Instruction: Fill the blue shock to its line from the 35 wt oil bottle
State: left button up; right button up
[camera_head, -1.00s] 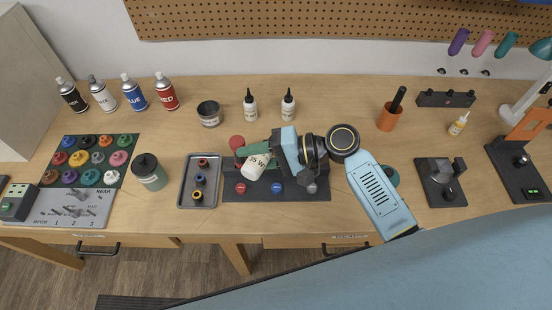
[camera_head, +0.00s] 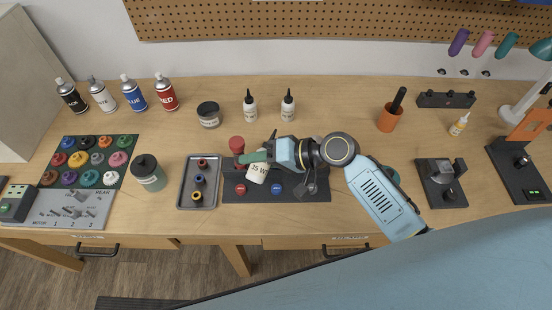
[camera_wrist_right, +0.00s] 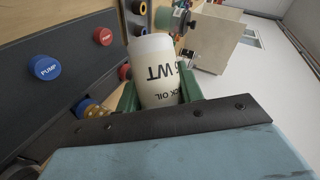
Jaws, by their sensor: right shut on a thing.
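My right gripper (camera_head: 262,157) is shut on the 35 wt oil bottle (camera_head: 258,173), a white bottle with a dark label print. It holds the bottle tilted over the dark pump station (camera_head: 300,188). In the right wrist view, the bottle (camera_wrist_right: 156,75) sits between the green fingers of my gripper (camera_wrist_right: 158,95). A blue PUMP button (camera_head: 277,188) is at the station's front; it also shows in the wrist view (camera_wrist_right: 43,67). A small amber part (camera_wrist_right: 90,108) shows beside the fingers. I cannot make out the blue shock or its line; my gripper covers part of the station. My left gripper is not in view.
A red button (camera_head: 240,189) and a red round-topped part (camera_head: 237,144) are at the station's left. A tray (camera_head: 183,196) with several rings lies left of it. Two white dropper bottles (camera_head: 250,105) (camera_head: 288,105) stand behind.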

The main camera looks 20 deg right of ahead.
aim_at(264, 147)
jog(key=shift+w+d+r+n+t+h+p, duration=0.25)
jog(key=shift+r+n+t+h+p, duration=0.1)
jog(key=shift+n+p, duration=0.1)
jog(key=shift+w+d+r+n+t+h+p, duration=0.6)
jog(key=shift+n+h+p, duration=0.15)
jog(key=shift+n+p, duration=0.15)
jog(key=shift+w+d+n+t+h, duration=0.3)
jog(key=shift+w+n+t, duration=0.1)
jog(key=shift+n, duration=0.15)
jog(key=shift+s+f, duration=0.1)
jog(key=shift+s, duration=0.05)
